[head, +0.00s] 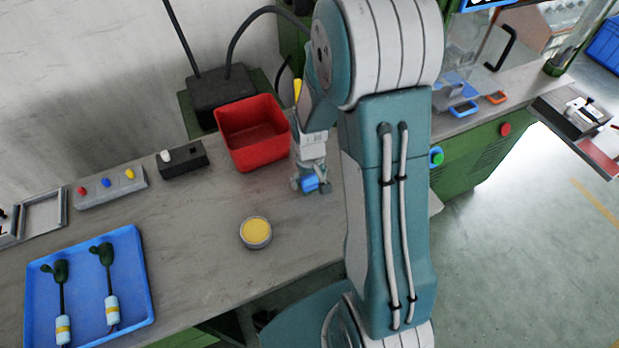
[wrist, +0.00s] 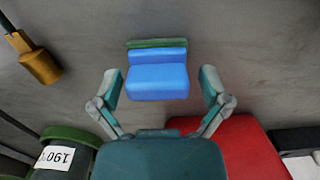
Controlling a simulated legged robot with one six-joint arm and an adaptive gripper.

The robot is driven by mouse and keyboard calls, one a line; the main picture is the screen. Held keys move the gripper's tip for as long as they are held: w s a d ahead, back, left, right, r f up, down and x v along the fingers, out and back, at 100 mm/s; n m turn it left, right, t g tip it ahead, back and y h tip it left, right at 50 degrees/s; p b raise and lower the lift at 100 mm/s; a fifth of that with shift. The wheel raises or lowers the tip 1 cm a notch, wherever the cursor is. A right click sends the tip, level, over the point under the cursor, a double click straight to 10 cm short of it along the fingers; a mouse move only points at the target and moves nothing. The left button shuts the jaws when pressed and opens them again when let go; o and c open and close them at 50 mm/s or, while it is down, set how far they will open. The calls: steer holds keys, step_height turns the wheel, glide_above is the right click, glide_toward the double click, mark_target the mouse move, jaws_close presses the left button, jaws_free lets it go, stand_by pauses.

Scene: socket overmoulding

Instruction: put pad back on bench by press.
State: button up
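The pad (wrist: 158,80) is a blue block with a green strip along its far edge. In the wrist view it lies between the two fingers of my gripper (wrist: 160,85), with a narrow gap on each side. In the head view the pad (head: 310,184) shows as a small blue patch at the tip of my gripper (head: 311,180), low over the grey bench (head: 200,220). The fingers are apart and do not appear to touch the pad. Whether the pad rests fully on the bench is hard to tell.
A red bin (head: 253,133) stands close beside my gripper. A round yellow-topped tin (head: 256,232) sits nearer the bench edge. A blue tray (head: 142,270) holds two corded parts. The green press body (head: 470,155) is on the right. Bench around the tin is clear.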

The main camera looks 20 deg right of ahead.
mark_target(310, 176)
steer(key=shift+r, duration=0.1)
step_height(310, 176, up, 12)
steer(key=s+a+r+t, duration=0.2)
steer(key=s+a+r, duration=0.1)
steer(key=s+r, duration=0.4)
steer(key=s+a+r+t, duration=0.3)
steer(key=s+r, duration=0.4)
steer(key=s, duration=0.1)
steer(key=shift+r+t, duration=0.3)
steer(key=shift+r, duration=0.1)
